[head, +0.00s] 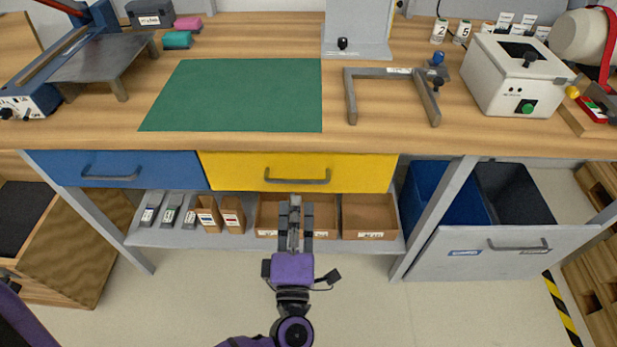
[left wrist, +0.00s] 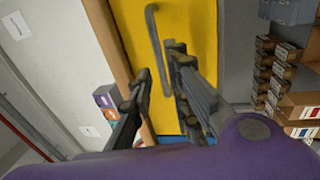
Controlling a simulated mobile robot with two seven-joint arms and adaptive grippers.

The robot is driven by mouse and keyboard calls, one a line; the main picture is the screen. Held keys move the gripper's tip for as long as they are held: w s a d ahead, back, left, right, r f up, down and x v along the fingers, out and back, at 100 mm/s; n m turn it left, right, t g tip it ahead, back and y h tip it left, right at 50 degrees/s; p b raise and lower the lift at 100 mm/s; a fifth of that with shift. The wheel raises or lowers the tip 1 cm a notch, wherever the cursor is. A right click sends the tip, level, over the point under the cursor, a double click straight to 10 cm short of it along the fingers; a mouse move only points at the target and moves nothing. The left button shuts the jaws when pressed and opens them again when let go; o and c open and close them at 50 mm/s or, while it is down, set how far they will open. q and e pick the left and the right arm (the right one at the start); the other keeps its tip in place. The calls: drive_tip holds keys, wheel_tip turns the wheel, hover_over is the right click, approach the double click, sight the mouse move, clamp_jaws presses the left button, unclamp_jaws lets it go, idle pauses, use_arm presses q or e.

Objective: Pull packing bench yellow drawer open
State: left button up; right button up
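The yellow drawer (head: 233,171) sits under the bench top with its front flush beside the blue drawer, so it looks shut. Its grey bar handle (head: 297,180) runs across the front. My left gripper (head: 296,203) is just in front of and below the handle, pointing at the drawer, with its fingers apart and nothing seen held. In the left wrist view the yellow front (left wrist: 197,30) fills the middle and the handle (left wrist: 155,45) appears ahead of the fingers (left wrist: 160,62). One end of the handle is close to a finger; I cannot tell whether they touch. My right gripper is not in view.
The blue drawer (head: 118,168) is left of the yellow one. A shelf below (head: 345,243) holds several small boxes. A grey pull-out bin front (head: 500,256) stands out at the right. The bench top (head: 240,141) carries a green mat (head: 240,95) and a white machine (head: 510,75).

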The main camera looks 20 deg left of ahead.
sight(298, 180)
use_arm(q)
drive_tip(key=x, duration=0.7)
drive_tip(key=shift+w+p, duration=0.15)
drive_tip(key=shift+p, duration=0.2)
drive_tip(key=shift+c, duration=0.2)
clamp_jaws()
